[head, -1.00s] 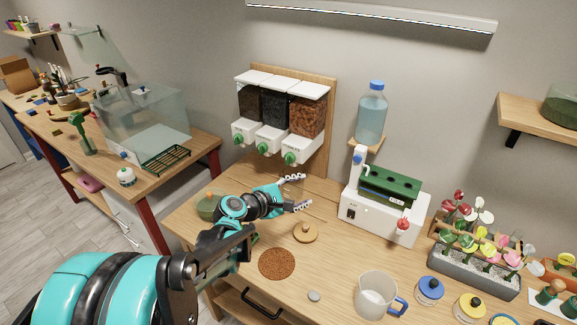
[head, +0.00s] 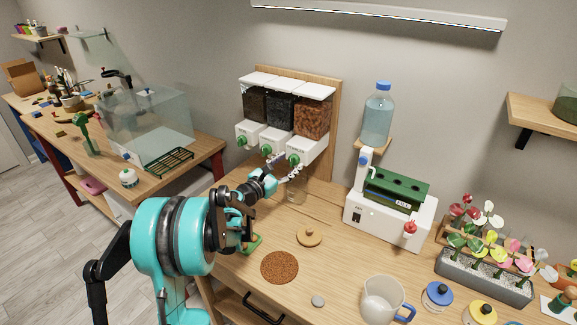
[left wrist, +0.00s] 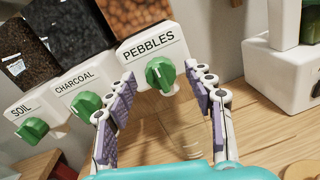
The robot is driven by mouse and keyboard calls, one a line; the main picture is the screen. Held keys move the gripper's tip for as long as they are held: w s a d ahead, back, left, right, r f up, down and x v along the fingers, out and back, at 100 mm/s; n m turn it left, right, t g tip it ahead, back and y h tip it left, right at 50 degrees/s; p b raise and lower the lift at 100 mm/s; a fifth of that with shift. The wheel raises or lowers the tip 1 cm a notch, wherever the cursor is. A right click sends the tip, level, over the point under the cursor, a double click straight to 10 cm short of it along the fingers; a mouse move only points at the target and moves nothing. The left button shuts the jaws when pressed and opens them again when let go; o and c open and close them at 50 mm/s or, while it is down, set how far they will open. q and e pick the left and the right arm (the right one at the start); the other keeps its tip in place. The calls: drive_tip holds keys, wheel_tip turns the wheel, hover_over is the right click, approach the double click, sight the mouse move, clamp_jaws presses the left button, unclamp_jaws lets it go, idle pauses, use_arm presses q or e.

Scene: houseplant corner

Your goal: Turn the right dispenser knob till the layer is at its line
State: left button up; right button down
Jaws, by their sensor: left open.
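The right dispenser, labelled PEBBLES in the left wrist view, has a green knob (head: 294,160) on its white front, below a clear bin of brown pebbles (head: 312,118). The knob also shows in the left wrist view (left wrist: 160,74), tilted from upright. My left gripper (head: 286,166) is open just in front of this knob. In the left wrist view its two fingers (left wrist: 160,92) stand either side of the knob, with gaps, and hold nothing. A clear glass vessel (head: 297,190) stands below the dispenser; its layer and line cannot be made out. My right gripper is out of view.
The charcoal knob (left wrist: 86,104) and soil knob (left wrist: 33,129) sit close on the left. A white machine (head: 385,215) stands to the right. A wooden lid (head: 309,235), a brown round mat (head: 279,267) and a clear jug (head: 382,298) are on the bench.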

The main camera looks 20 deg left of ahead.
use_arm(q)
drive_tip(key=shift+w, duration=0.1)
drive_tip(key=c, duration=1.2)
drive_tip(key=shift+o, duration=0.2)
drive_tip(key=shift+m, duration=0.4)
drive_tip(key=m, duration=0.3)
drive_tip(key=shift+d+r+m, duration=0.1)
drive_tip(key=shift+m, duration=0.3)
drive_tip(key=m, duration=0.4)
drive_tip(key=shift+d+g, duration=0.1)
drive_tip(key=shift+g, duration=0.2)
drive_tip(key=m, duration=0.4)
drive_tip(key=shift+m+y+p, duration=0.3)
drive_tip(key=shift+y, duration=0.1)
drive_tip(key=shift+d+m+y, duration=0.1)
drive_tip(key=shift+m+y, duration=0.2)
drive_tip(key=shift+m, duration=1.5)
